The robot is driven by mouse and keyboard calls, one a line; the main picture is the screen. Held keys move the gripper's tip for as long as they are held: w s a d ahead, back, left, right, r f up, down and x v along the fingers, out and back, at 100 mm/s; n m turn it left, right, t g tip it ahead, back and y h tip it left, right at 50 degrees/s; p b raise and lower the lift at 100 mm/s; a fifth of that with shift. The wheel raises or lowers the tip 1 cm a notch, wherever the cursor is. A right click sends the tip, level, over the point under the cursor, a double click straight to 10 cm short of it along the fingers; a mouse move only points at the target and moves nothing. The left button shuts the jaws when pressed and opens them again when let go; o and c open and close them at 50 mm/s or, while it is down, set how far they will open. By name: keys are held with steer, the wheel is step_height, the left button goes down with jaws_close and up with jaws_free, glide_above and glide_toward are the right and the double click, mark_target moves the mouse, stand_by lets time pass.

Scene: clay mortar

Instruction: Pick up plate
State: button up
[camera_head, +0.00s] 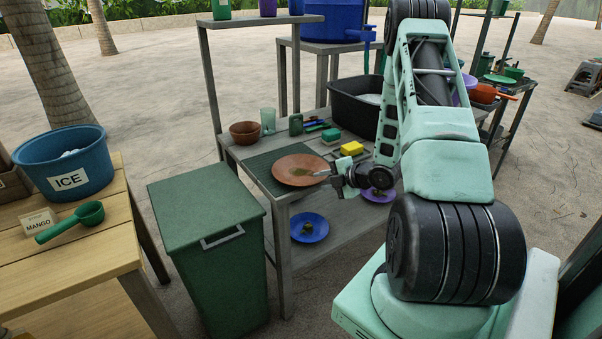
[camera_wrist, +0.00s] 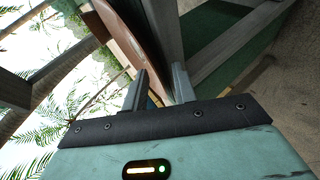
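A terracotta-brown plate (camera_head: 297,168) with a greenish smear lies on a green ribbed mat (camera_head: 262,176) at the near left of the grey table. My gripper (camera_head: 328,177) is at the plate's right edge. In the wrist view, the two fingers of my gripper (camera_wrist: 160,82) stand apart, with the brown plate's edge (camera_wrist: 128,35) running down into the gap between them. I cannot tell whether either finger touches the plate. A blue plate (camera_head: 318,228) and a purple plate (camera_head: 384,195), partly hidden by my arm, are on the lower shelf.
A yellow sponge (camera_head: 352,148), a green sponge (camera_head: 330,135), a brown bowl (camera_head: 244,132) and a glass (camera_head: 268,120) stand behind the plate. A black basin (camera_head: 352,105) is further back. A green bin (camera_head: 212,250) stands to the left of the table.

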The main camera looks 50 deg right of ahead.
jaws_close()
